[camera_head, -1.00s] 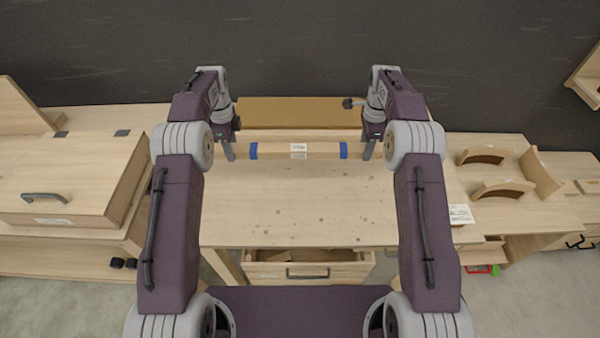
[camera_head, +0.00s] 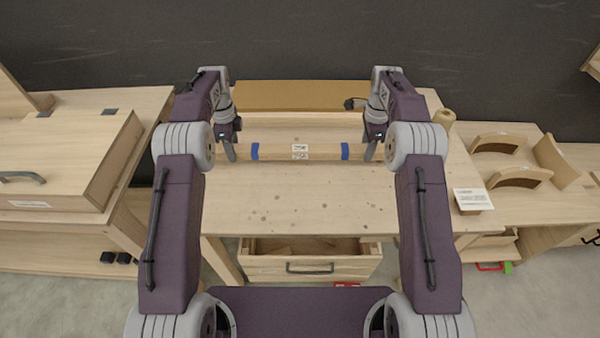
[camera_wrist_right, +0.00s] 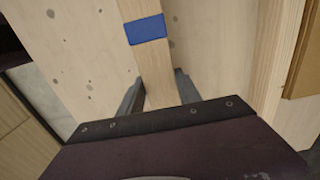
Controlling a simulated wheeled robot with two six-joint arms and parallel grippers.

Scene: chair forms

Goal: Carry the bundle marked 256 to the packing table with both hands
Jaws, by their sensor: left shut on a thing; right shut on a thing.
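The bundle (camera_head: 272,152) is a long pale wooden bar with a blue band near each end and a white label in its middle. The label's print is too small to read surely. My left gripper (camera_head: 231,152) is shut on the bundle's left end. My right gripper (camera_head: 369,152) is shut on its right end. In the right wrist view the bundle (camera_wrist_right: 135,12) runs between the right gripper's fingers (camera_wrist_right: 160,90), its blue band just beyond them. The bundle is level over the back part of a pale wooden table (camera_head: 310,205); I cannot tell which table is the packing table.
The table has an open drawer (camera_head: 310,265) at its front and a brown board (camera_head: 300,97) along its back. A lidded wooden box (camera_head: 60,165) stands on the left bench. Curved wooden forms (camera_head: 515,178) and a white card (camera_head: 473,199) are at the right. The tabletop's middle is clear.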

